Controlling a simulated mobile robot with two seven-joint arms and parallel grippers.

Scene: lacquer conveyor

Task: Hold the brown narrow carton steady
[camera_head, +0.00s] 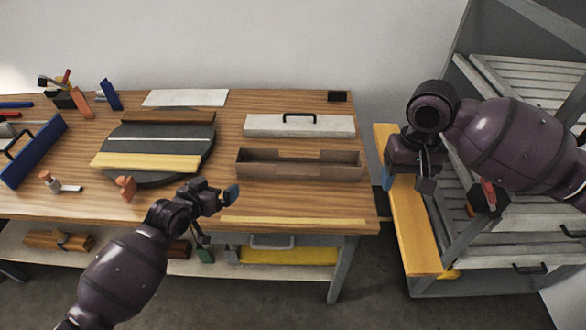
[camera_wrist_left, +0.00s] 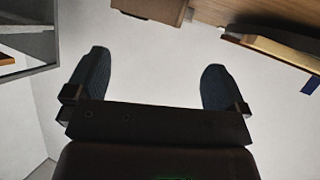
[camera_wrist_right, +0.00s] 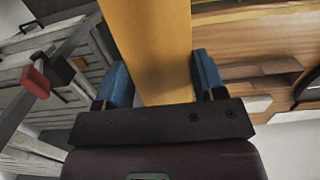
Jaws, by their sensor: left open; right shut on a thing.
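The brown narrow carton (camera_head: 300,172) lies lengthwise on the right part of the wooden workbench, with its top open. My left gripper (camera_head: 232,193) is open and empty, in front of the carton's left end and apart from it. Its two fingers (camera_wrist_left: 156,85) stand wide apart with nothing between them in the left wrist view. My right gripper (camera_head: 398,183) is to the right of the bench, away from the carton. It is shut on a yellow board (camera_head: 413,230), which also shows between its fingers in the right wrist view (camera_wrist_right: 152,45).
A white lidded box with a handle (camera_head: 300,127) lies behind the carton. A dark turntable (camera_head: 165,175) with a yellow bar (camera_head: 145,162) is to the left. A thin yellow strip (camera_head: 295,221) runs along the bench's front edge. A slatted grey rack (camera_head: 530,75) stands at right.

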